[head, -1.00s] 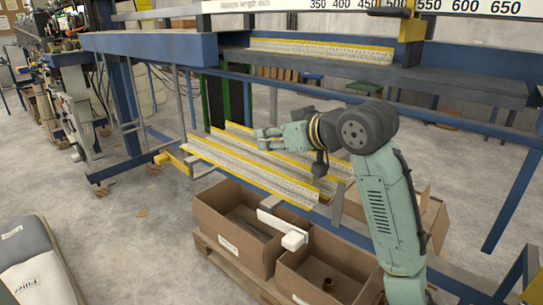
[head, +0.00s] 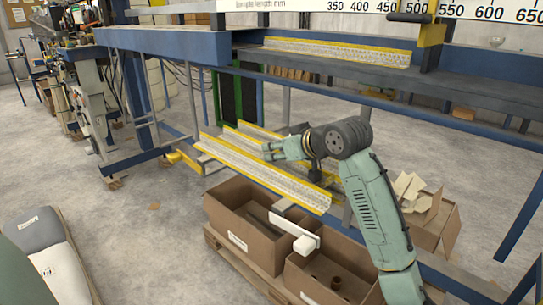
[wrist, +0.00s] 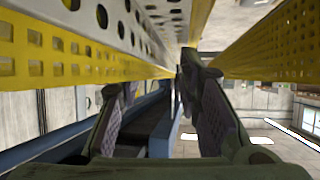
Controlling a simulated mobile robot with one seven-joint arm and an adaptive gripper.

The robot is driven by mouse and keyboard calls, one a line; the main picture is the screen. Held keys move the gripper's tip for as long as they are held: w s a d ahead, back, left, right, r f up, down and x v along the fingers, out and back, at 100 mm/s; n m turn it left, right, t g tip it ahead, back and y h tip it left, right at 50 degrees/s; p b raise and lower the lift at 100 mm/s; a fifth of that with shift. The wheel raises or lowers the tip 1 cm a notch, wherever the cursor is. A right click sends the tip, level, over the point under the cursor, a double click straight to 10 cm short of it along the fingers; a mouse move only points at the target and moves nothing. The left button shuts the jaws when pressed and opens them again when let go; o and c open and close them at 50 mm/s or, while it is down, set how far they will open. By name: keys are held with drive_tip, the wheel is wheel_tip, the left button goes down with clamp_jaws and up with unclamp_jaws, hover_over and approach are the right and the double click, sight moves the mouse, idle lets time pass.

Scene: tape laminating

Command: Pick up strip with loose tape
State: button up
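Several long, perforated metal strips with yellow edges lie side by side on the low blue rack, the front strip (head: 262,172) nearest me. Another such strip (head: 340,53) lies on the machine's upper bed. I cannot tell which strip has loose tape. My gripper (head: 267,151) is over the low strips, close to them, its fingers pointing left. In the wrist view, my gripper (wrist: 160,100) is open. A yellow perforated edge (wrist: 70,55) runs from the upper left toward the gap between the fingers, and another yellow strip (wrist: 265,45) passes at the upper right. Contact cannot be told.
Cardboard boxes (head: 235,228) stand in front of the rack, with a white piece (head: 290,227) across two of them. Another box (head: 437,220) is at the right. The machine's blue beam (head: 165,44) runs above the rack.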

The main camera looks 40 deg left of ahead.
drive_tip(key=shift+c, duration=0.2)
clamp_jaws()
idle(0.5)
